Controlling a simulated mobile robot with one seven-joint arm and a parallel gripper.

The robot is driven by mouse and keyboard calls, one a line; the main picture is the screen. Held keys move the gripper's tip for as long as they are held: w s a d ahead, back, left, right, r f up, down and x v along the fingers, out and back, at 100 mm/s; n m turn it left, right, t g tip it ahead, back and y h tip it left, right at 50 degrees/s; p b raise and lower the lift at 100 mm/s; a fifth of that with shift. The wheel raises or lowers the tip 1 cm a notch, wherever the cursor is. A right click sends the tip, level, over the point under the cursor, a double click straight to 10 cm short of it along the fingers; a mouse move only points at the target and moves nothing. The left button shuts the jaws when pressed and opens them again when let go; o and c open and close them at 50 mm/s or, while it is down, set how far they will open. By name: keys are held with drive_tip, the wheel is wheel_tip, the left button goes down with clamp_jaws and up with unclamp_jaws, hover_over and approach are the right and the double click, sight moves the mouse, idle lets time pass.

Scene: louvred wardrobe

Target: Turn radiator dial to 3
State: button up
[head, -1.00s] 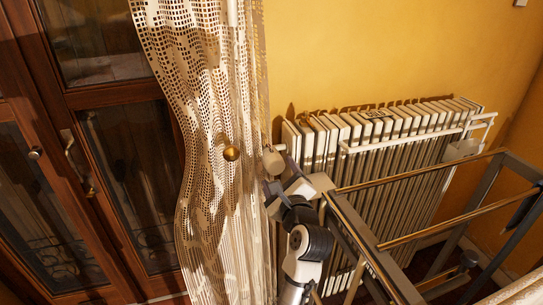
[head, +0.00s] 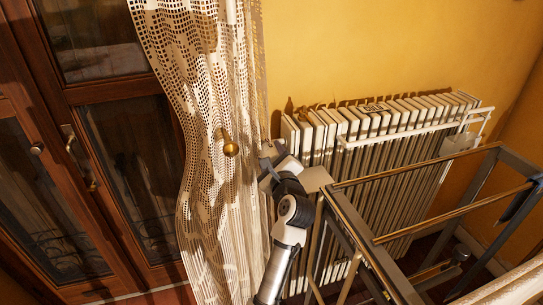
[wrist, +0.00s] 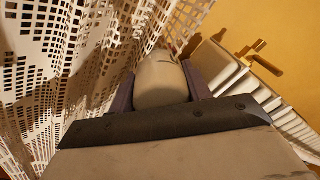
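The radiator dial (wrist: 161,82) is a cream rounded knob with a dark mark near its top, seen in the wrist view. My gripper (wrist: 161,85) has one dark finger on each side of it, with no clear gap, and looks shut on it. In the head view my gripper (head: 272,157) is at the upper left end of the white radiator (head: 385,150), beside the curtain, and hides the dial. No number on the dial can be read.
A lace curtain (head: 205,110) with a brass knob (head: 231,149) hangs close at the left of my gripper. A metal rack with brass rails (head: 420,172) stands in front of the radiator. Glazed wooden doors (head: 125,150) are at the left.

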drive_tip(key=shift+c, duration=1.4)
drive_tip(key=shift+n, duration=0.3)
drive_tip(key=n+b, duration=0.2)
drive_tip(key=n, duration=0.1)
drive_tip(key=shift+f, duration=0.15)
drive_tip(key=n+b, duration=0.1)
drive_tip(key=n, duration=0.4)
drive_tip(key=shift+d+b, duration=0.1)
drive_tip(key=shift+b, duration=0.25)
drive_tip(key=n+b, duration=0.1)
drive_tip(key=n, duration=0.2)
drive_tip(key=shift+n+y+b, duration=0.3)
drive_tip(key=shift+n+y, duration=0.1)
drive_tip(key=n+b, duration=0.2)
drive_tip(key=n, duration=0.3)
drive_tip(key=shift+n+b, duration=0.3)
drive_tip(key=shift+n, duration=0.1)
drive_tip(key=n+b, duration=0.3)
drive_tip(key=n, duration=0.3)
drive_tip(key=shift+r+y, duration=0.2)
drive_tip(key=shift+y, duration=0.1)
drive_tip(key=shift+n, duration=0.4)
